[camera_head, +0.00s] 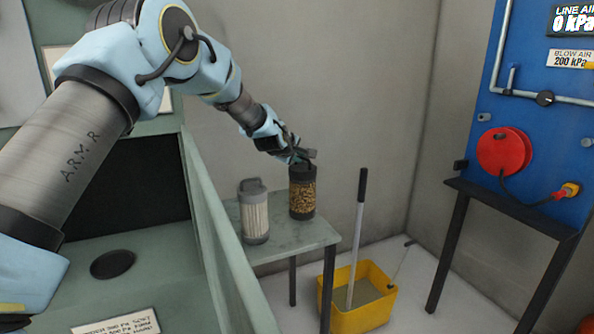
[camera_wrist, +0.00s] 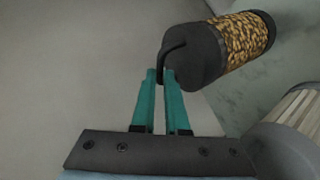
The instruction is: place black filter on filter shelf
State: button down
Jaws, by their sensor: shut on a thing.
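The black filter (camera_head: 302,193) has black end caps and a gold-brown speckled middle. In the head view it is upright at the right part of the small grey-green shelf (camera_head: 318,237), and its base appears to meet the shelf top. My gripper (camera_head: 305,157) is above it. In the wrist view, the teal fingers (camera_wrist: 160,78) are close together on the black handle of the black filter (camera_wrist: 240,45). A grey-white filter (camera_head: 254,212) stands upright on the same shelf to the left, and part of it shows in the wrist view (camera_wrist: 300,115).
A yellow bucket (camera_head: 365,299) with a black-handled tool stands on the floor right of the shelf. A blue panel (camera_head: 540,90) with a red reel (camera_head: 504,151) is at the right. A green machine wall (camera_head: 222,240) stands left of the shelf.

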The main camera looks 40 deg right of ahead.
aim_at(300, 168)
jog(key=shift+f+p, duration=0.45)
jog(key=shift+f, duration=1.35)
jog(key=c, duration=0.9)
grip_release()
jog(key=shift+f, duration=0.15)
jog(key=b+v, duration=0.3)
jog(key=v, duration=0.9)
jog(key=shift+s, duration=0.1)
